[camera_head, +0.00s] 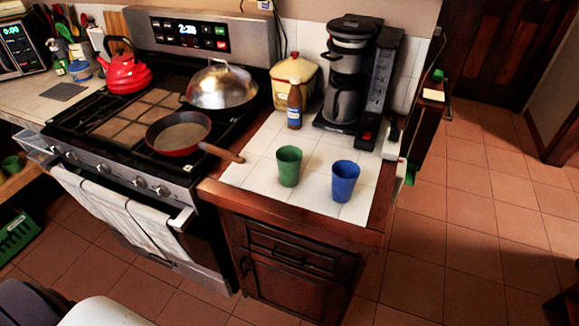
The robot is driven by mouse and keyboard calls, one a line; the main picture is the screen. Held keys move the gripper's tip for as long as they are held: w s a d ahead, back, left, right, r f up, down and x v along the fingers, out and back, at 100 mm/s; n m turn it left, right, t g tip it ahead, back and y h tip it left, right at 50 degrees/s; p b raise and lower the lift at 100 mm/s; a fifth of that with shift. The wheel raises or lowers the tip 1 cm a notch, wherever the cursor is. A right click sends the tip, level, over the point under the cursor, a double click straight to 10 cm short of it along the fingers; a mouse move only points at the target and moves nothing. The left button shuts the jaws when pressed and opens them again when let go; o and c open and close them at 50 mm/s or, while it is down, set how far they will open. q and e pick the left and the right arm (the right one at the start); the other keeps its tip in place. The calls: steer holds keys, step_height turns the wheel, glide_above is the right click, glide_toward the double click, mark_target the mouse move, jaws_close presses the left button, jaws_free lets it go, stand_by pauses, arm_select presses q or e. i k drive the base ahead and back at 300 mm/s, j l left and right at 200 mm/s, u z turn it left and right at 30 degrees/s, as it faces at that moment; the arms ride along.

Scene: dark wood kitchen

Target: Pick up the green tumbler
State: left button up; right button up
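The green tumbler (289,166) stands upright on the white tiled counter (238,174), near its front edge. A blue tumbler (344,181) stands upright just to its right, with a small gap between them. Neither of my grippers shows in this view. Some pale and dark parts at the bottom left corner look like my own body.
A red frying pan (180,133) sits on the stove, its handle (222,152) reaching over the counter's left edge. Behind the tumblers stand a brown bottle (294,106), a yellow canister (293,78) and a black coffee maker (347,70). Floor at right is mostly clear.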

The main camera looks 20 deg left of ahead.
mark_target(288, 157)
steer(key=j+z, duration=0.2)
steer(key=j, duration=0.7)
steer(key=j+z, duration=0.25)
steer(key=j, duration=0.7)
steer(key=k+j+z, duration=0.2)
steer(key=j, duration=0.7)
steer(key=i, duration=0.1)
